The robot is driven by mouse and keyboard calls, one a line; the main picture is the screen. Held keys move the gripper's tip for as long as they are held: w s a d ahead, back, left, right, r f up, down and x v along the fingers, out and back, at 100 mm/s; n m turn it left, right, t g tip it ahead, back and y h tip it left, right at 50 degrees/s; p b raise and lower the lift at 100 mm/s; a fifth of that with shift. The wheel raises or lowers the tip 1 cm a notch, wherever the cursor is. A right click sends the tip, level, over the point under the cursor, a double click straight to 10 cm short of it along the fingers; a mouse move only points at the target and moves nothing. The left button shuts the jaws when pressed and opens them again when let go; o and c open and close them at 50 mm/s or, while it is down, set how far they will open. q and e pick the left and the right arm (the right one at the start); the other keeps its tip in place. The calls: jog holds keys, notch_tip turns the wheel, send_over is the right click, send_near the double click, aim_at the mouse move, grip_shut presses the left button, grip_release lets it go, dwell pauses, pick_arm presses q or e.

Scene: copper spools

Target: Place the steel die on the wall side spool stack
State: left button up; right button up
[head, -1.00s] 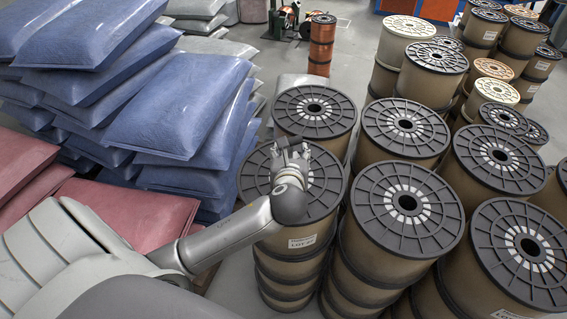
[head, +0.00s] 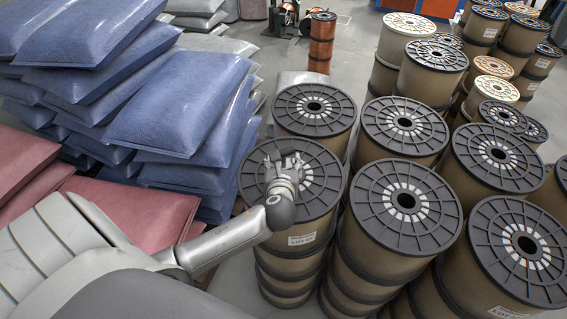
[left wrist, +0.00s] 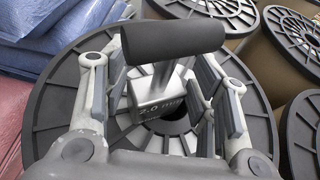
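The steel die (left wrist: 158,102) is a small metal block marked "2.0 mm" with a thick black handle (left wrist: 172,50) on top. In the left wrist view it is upright between the fingers of my left gripper (head: 284,161), over the top spool near its centre hole. The fingers are spread, with narrow gaps beside the block. The block's underside is hidden, so contact with the spool is unclear. That spool stack (head: 262,190) has a black ribbed flange and a paper label, and stands nearest the sacks. In the head view the die is hard to make out. My right gripper is not in view.
More black-flanged spool stacks (head: 375,200) crowd close on the right and behind. Blue sacks (head: 180,105) and red sacks (head: 130,210) are piled on the left. A copper spool column (head: 321,45) stands farther back on open floor.

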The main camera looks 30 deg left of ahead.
pick_arm(q)
jog(key=shift+o, duration=1.5)
jog(key=b+v, duration=0.1)
jog(key=v, duration=1.1)
jog(key=shift+s, duration=0.1)
